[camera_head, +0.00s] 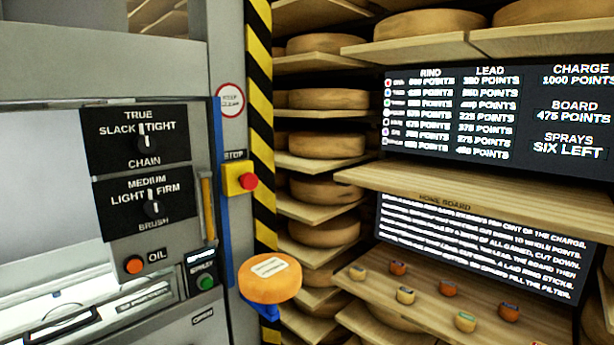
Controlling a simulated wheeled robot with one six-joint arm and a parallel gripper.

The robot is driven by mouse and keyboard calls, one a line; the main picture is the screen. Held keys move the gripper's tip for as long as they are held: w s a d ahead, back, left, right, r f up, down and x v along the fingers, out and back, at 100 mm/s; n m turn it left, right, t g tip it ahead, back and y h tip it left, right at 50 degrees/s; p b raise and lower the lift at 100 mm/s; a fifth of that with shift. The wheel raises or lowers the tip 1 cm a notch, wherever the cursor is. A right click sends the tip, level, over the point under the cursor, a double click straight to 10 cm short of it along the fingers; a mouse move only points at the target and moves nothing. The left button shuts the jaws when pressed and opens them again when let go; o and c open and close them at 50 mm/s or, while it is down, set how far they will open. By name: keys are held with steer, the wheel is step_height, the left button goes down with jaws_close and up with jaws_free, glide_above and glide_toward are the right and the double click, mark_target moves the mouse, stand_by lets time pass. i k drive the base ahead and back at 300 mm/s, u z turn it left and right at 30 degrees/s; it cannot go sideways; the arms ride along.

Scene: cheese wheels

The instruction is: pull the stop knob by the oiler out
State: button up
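The stop knob (249,181) is a red round knob on a yellow box (232,178), under a small STOP label (235,155). It sits on the right edge of the grey machine, just left of a yellow-and-black striped post. I cannot tell from this view whether the knob is pushed in or out. An orange button (134,264) marked OIL is on the machine's panel, lower and to the left. My gripper does not show in the head view.
An orange cheese wheel (269,278) with a pale label sits on a blue support below the knob. A green button (206,283) is on the machine. Shelves of cheese wheels (328,98) and dark boards (455,115) fill the right. The space right in front of the knob looks clear.

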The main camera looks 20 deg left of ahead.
mark_target(248, 182)
steer(key=i, duration=0.7)
steer(key=u, duration=0.75)
steer(key=i, duration=0.45)
steer(key=u, duration=0.4)
